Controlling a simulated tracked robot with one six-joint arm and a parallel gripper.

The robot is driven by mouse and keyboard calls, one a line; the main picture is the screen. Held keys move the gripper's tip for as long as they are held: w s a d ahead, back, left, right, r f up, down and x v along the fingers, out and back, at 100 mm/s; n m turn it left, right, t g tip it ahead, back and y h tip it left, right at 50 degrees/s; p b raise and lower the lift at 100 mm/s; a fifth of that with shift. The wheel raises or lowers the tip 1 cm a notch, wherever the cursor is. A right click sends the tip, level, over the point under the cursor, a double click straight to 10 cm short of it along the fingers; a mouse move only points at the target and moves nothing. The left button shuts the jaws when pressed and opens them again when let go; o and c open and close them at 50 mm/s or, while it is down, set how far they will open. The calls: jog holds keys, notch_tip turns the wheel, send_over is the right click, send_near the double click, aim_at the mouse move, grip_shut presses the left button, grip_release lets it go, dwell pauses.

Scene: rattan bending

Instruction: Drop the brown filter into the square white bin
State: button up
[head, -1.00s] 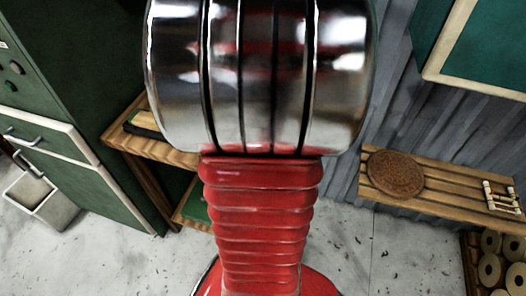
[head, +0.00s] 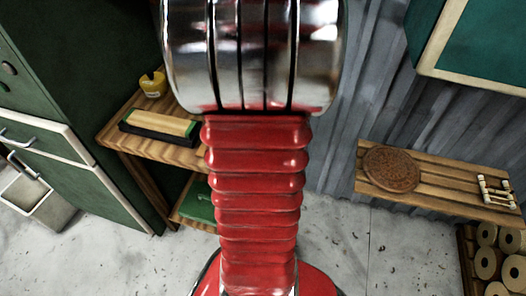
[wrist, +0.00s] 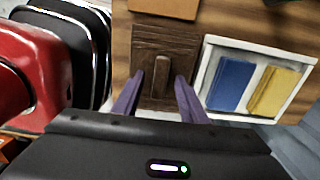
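A dark brown square piece with a raised bar on it, which looks like the brown filter (wrist: 180,45), lies on a wooden surface in the wrist view. My gripper (wrist: 158,82) is open, its two purple fingers apart on either side of the lower end of the raised bar. I cannot tell whether they touch it or hover above. The square white bin (head: 43,206) stands on the floor at the far left of the head view, partly cut off by the picture edge. My gripper and the filter do not show in the head view.
In the wrist view a white tray (wrist: 207,67) with a blue and a yellow block sits right of the filter. In the head view a wooden shelf (head: 133,148) and green cabinet (head: 95,75) stand left. A slatted bench (head: 440,190) holds a round brown mat (head: 391,169).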

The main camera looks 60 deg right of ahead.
jog(key=shift+f, duration=0.15)
dwell(0.4)
grip_shut()
dwell(0.5)
